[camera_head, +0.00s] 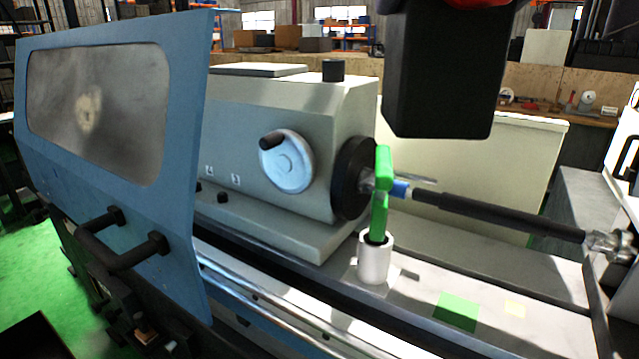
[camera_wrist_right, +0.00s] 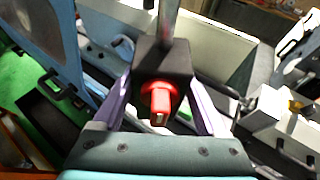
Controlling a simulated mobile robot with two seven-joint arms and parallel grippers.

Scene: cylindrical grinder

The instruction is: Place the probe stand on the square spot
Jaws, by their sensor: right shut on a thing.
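The probe stand's black block (camera_head: 445,75) hangs large and close at the top of the head view, with a red part just showing above it. In the right wrist view the same block (camera_wrist_right: 165,65) has a red knob facing the camera and a metal post. My right gripper (camera_wrist_right: 162,78) is shut on it, with a purple finger on each side. A green square spot (camera_head: 457,312) lies flat on the grinder's bed, below the held stand in the picture, and looks bare. My left gripper is not in view.
A white cylinder (camera_head: 375,260) with an upright green piece stands on the bed left of the square. A dark shaft (camera_head: 490,215) runs from the headstock (camera_head: 270,150) across the bed behind it. A blue door (camera_head: 110,130) is at left.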

